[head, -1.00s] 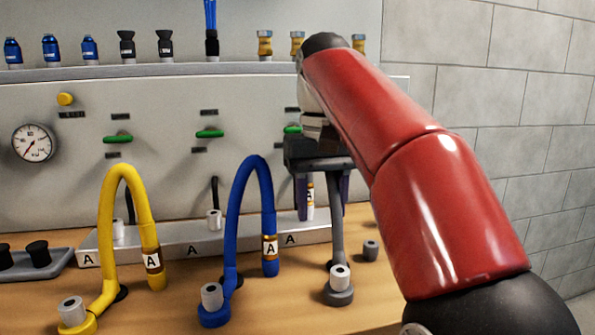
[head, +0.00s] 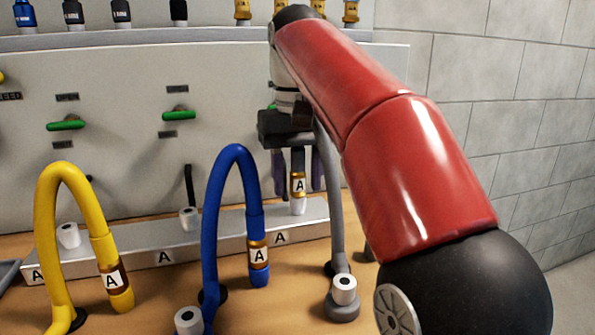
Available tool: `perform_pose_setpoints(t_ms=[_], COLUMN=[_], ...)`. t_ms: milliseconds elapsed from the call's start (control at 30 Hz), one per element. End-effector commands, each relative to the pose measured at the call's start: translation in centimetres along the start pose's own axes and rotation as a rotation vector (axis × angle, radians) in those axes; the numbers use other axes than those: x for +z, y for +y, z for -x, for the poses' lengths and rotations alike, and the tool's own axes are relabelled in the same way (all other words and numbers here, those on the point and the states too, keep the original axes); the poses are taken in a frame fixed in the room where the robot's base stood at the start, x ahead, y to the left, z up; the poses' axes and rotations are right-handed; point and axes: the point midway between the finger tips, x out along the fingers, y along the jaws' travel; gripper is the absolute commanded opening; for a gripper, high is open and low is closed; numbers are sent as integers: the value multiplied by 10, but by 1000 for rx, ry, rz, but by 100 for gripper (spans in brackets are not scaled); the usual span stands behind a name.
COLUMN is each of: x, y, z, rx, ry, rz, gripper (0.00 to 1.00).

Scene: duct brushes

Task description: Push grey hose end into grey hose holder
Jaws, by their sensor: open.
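The grey hose end (head: 298,186), with a gold band and a white "A" label, stands upright at the right part of the metal rail. Directly below it is a pale socket (head: 298,207) on the rail, which I take for the grey hose holder; the end meets it or sits in it, depth unclear. My gripper (head: 299,188) is above the rail, pointing down. Its purple fingers are open, one either side of the hose end, with gaps visible. The grey hose (head: 335,205) rises from the table behind my arm; its top is hidden.
A blue hose (head: 212,210) and a yellow hose (head: 48,225) arch up at the left. A grey round base with a pale nut (head: 344,288) stands in front of the rail. The panel has green handles (head: 180,115). My red arm covers the right middle.

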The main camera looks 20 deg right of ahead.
Motion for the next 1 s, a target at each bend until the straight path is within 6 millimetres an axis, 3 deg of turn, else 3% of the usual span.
perform_pose_setpoints(t_ms=[200,1000], x=[0,0], y=[0,0], z=[-15,-19], rx=[0,-1], ry=[-1,-11], rz=[0,0], gripper=[45,45])
